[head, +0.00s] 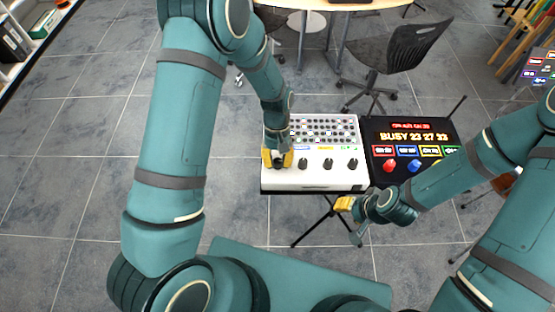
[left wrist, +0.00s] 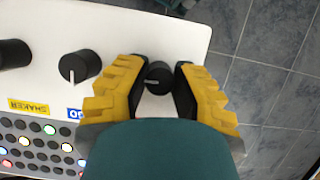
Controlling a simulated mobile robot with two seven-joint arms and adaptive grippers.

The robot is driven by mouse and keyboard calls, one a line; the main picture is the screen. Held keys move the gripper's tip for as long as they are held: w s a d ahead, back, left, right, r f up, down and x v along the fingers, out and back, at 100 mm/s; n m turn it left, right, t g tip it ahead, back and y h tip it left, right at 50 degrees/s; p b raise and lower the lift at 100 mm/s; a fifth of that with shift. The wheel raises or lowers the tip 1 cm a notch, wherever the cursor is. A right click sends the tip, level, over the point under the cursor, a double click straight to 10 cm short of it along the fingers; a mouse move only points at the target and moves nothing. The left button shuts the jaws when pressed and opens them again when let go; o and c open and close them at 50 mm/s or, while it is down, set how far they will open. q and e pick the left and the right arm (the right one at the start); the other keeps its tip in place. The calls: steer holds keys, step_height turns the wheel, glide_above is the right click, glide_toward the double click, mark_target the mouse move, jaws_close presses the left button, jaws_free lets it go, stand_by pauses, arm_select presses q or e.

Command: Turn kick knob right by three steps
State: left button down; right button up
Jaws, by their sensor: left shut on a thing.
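The white drum machine (head: 315,181) has a row of black knobs along its front part and a pad grid behind. My left gripper (head: 278,162) is at the leftmost knob, its yellow fingers pointing down. In the left wrist view my left gripper (left wrist: 158,80) has a finger on each side of that black knob (left wrist: 158,73), shut on it. A white pointer line shows on the knob. Its label is hidden by my gripper, so I cannot read whether it says kick. My right gripper (head: 345,204) is yellow, in front of the machine and away from it; its opening is unclear.
The neighbouring knob (head: 303,164) is close to the right of my left gripper. A yellow SHAKER label (left wrist: 28,106) shows in the wrist view. A black panel (head: 407,137) with lit signs and coloured buttons stands to the right. A chair (head: 390,55) is behind.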

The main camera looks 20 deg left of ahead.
arm_select(q)
steer(key=shift+s+f, duration=0.1)
steer(key=shift+s, duration=0.05)
stand_by(0.4)
steer(key=c, duration=0.7)
jaws_free()
steer(key=shift+c, duration=0.2)
steer(key=v, duration=1.2)
steer(key=shift+d, duration=0.1)
